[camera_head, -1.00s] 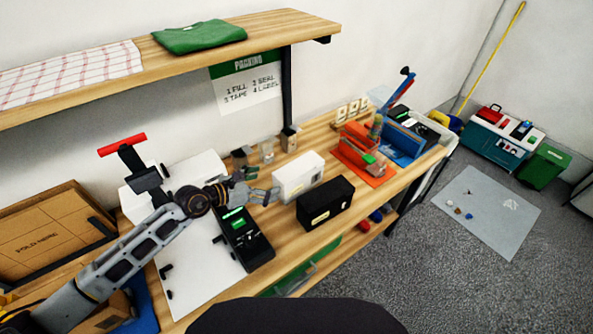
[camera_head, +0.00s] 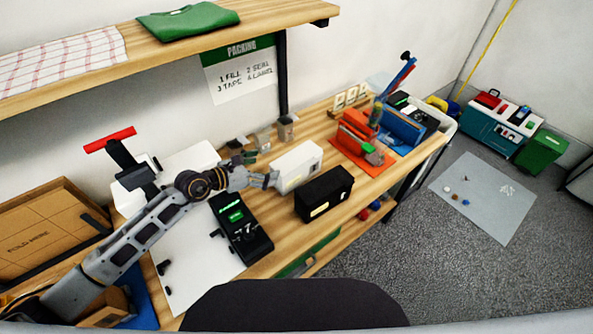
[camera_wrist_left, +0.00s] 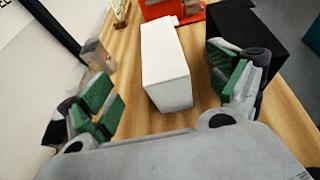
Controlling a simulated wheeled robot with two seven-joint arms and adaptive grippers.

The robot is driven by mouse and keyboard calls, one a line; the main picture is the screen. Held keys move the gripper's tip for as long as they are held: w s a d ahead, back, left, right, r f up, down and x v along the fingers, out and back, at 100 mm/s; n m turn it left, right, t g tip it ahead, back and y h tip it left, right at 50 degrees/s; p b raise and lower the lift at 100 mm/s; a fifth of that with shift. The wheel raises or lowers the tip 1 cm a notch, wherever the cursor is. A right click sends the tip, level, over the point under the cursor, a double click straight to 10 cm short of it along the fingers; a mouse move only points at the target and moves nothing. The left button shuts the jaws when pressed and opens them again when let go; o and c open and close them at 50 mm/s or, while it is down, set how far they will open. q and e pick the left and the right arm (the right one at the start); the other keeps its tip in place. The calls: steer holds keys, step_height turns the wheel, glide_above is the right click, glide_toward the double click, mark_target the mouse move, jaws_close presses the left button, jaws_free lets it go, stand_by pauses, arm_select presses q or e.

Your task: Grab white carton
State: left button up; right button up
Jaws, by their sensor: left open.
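The white carton (camera_head: 297,166) stands on the wooden bench, just behind the black carton (camera_head: 325,194). My left gripper (camera_head: 262,168) is at the near left end of the white carton. In the left wrist view the white carton (camera_wrist_left: 166,65) lies ahead and between the spread green-padded fingers of my left gripper (camera_wrist_left: 168,95). The gripper is open and empty, with a gap on both sides of the carton. The black carton (camera_wrist_left: 248,38) is close beside the right finger there. My right gripper is not in view.
A black device (camera_head: 240,228) with a green screen sits under my left arm. Small containers (camera_head: 285,127) stand behind the carton near the wall. Orange and blue bins (camera_head: 403,137) stand farther right. A shelf (camera_head: 290,17) overhangs the bench's back.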

mark_target(295, 158)
arm_select(q)
steer(key=b+x, duration=0.2)
steer(key=x, duration=0.3)
steer(key=shift+w+d+f, duration=0.15)
steer(key=shift+d+f, duration=0.05)
steer(key=shift+d, duration=0.05)
steer(key=shift+b+x, duration=0.3)
steer(key=shift+x, duration=0.5)
steer(key=shift+d, duration=0.1)
steer(key=shift+w, duration=0.1)
steer(key=shift+b+x, duration=1.05)
steer(key=shift+x, duration=0.75)
steer(key=shift+b+x, duration=0.4)
steer(key=shift+x, duration=0.35)
steer(key=shift+w, duration=0.15)
